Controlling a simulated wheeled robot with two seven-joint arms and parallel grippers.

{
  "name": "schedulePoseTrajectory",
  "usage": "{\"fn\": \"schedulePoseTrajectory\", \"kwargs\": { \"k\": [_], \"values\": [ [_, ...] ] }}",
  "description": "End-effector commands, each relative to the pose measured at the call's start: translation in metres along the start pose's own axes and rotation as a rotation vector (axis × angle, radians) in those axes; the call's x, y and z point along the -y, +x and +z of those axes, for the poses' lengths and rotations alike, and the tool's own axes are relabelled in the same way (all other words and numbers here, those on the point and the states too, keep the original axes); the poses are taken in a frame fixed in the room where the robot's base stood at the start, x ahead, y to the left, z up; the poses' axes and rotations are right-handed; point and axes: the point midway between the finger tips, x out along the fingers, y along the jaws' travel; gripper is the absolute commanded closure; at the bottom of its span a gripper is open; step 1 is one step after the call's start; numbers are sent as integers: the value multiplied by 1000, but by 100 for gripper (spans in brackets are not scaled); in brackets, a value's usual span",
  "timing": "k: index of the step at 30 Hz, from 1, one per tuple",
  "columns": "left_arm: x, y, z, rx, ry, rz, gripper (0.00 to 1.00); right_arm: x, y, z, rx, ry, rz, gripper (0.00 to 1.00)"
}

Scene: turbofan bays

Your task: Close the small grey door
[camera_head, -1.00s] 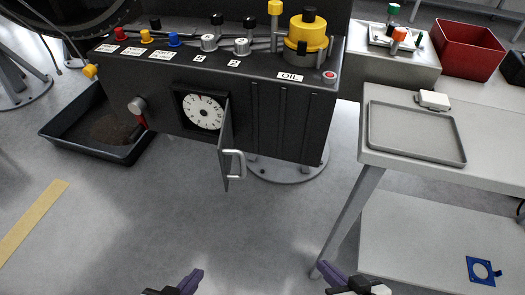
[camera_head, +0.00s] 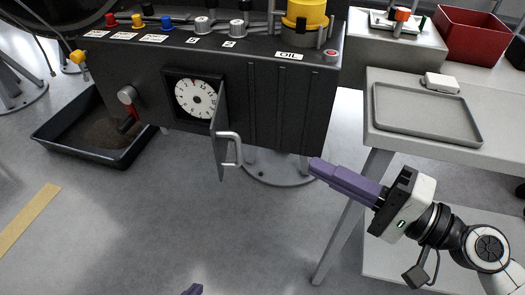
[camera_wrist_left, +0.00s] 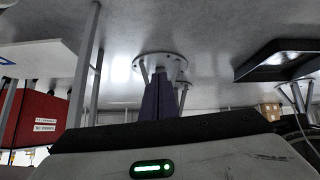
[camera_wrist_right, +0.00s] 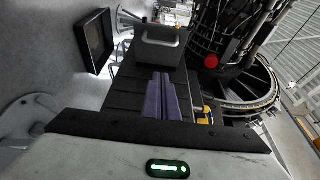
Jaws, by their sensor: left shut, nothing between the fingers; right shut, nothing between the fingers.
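The small grey door (camera_head: 217,145) stands open, sticking out from the front of the dark console beside a white dial (camera_head: 196,99). Its pale bar handle (camera_head: 233,149) faces right. My right gripper (camera_head: 314,166) is shut and empty, to the right of the handle and apart from it, pointing up and left. In the right wrist view its closed purple fingers (camera_wrist_right: 162,97) point toward a grey panel with a handle (camera_wrist_right: 160,42), which appears to be the door. My left gripper (camera_head: 192,290) barely shows at the bottom edge; its shut fingers (camera_wrist_left: 158,98) show in the left wrist view.
The console (camera_head: 285,105) carries knobs and a yellow oil cap (camera_head: 305,12) on top. A black tray (camera_head: 60,140) lies on the floor at left. A grey table (camera_head: 410,140) with a shallow tray (camera_head: 425,112) stands at right. Floor before the door is clear.

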Motion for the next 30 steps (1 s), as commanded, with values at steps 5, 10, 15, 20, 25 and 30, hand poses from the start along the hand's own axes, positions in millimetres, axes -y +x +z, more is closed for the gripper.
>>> {"fn": "schedulePoseTrajectory", "kwargs": {
  "k": [5, 10, 15, 20, 25, 30],
  "values": [
    [-1, -13, -15, -6, 5, -3, 100, 8, 36, 0, 2, -2, -5, 100],
    [-1, -18, -22, -3, 10, -7, 100, 6, 73, 0, -1, -1, -5, 100],
    [-2, -23, -26, 6, 10, -10, 100, 4, 96, 14, 0, 2, -1, 100],
    [-3, -25, -32, -1, 7, -11, 100, 2, 107, 25, -1, 0, 0, 100],
    [-4, -24, -29, 4, 4, -10, 100, 0, 110, 29, -1, -2, 2, 100],
    [-4, -23, -27, 9, 3, -11, 100, -1, 110, 29, -1, -2, 2, 100]
  ]
}}
